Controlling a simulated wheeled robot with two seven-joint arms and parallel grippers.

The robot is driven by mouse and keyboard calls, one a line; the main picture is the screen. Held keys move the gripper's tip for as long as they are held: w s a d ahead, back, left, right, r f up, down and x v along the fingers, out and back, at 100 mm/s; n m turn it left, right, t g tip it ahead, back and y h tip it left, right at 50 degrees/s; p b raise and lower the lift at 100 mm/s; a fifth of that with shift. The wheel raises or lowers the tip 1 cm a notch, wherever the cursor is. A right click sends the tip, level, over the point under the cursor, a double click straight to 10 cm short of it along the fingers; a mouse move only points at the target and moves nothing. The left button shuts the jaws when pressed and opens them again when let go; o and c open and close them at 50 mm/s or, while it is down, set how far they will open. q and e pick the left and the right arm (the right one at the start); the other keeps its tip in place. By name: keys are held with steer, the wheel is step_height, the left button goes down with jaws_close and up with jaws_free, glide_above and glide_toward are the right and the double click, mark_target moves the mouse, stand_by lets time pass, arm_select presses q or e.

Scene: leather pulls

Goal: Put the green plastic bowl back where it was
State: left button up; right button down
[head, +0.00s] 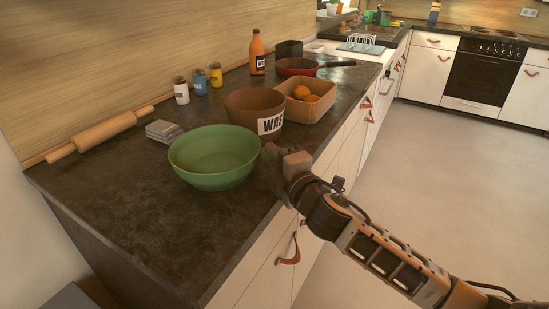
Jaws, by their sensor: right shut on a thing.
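The green plastic bowl (213,158) is upright and empty at the near part of the dark countertop (130,215). I cannot tell whether its base touches the counter. My right gripper (269,157) is at the bowl's right rim, shut on it. Its fingertips are small and partly hidden by the gripper body. My left gripper is not in view.
Right behind the bowl stands a brown bin (246,107) with a label. A box with oranges (307,104), a red pan (296,67) and an orange bottle (257,52) are further back. A rolling pin (92,134) and grey coasters (164,131) lie left. The front-left counter is clear.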

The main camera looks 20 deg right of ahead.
steer(key=c, duration=1.8)
jaws_free()
steer(key=shift+f, duration=0.1)
steer(key=o, duration=0.4)
steer(key=shift+o, duration=0.2)
steer(key=shift+r, duration=0.3)
steer(key=s+b, duration=0.1)
steer(key=s, duration=1)
steer(key=s+a+f+m+g, duration=0.2)
steer(key=s+f+m, duration=0.2)
steer(key=f, duration=0.3)
steer(key=s+a+f+m+g+y, duration=0.1)
steer(key=s+a+f+m+g, duration=0.2)
steer(key=s+f+m, duration=0.2)
steer(key=s+a+f+m+g, duration=0.2)
steer(key=s+f+m, duration=0.2)
steer(key=f+m, duration=0.4)
step_height(320, 180, down, 3)
steer(key=shift+s+a+f+y, duration=0.15)
steer(key=shift+s+a+y, duration=0.15)
steer(key=shift+s+y, duration=0.1)
